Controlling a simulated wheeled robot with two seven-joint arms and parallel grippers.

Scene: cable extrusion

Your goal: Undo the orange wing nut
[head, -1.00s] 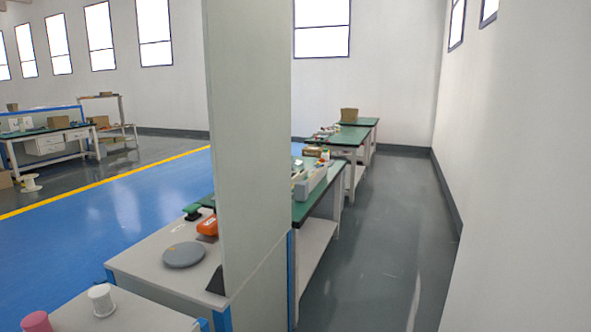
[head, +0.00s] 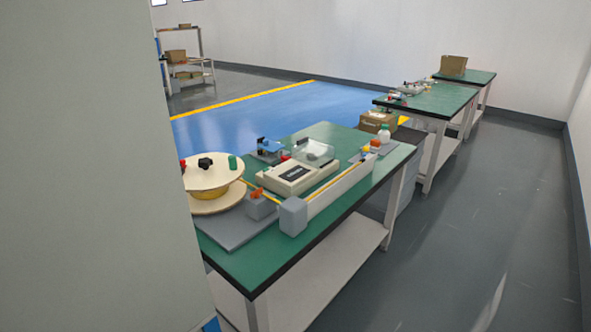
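A small orange piece (head: 257,193) sits on a grey block (head: 262,208) near the front of the green-topped bench (head: 331,222). It may be the orange wing nut, but it is too small to tell its shape. Another small orange piece (head: 375,144) is at the far end of a long grey rail (head: 340,187). Beside the block stands a large cream spool (head: 213,174), partly cut off by a grey panel. On top of it are a black knob (head: 205,163), a green piece (head: 232,162) and a red piece. Neither of my grippers is in view.
A tall grey panel (head: 85,170) fills the left side close by. A cream device (head: 298,176) stands mid-bench. More green benches (head: 435,99) stand behind. The grey floor aisle (head: 480,210) on the right is clear.

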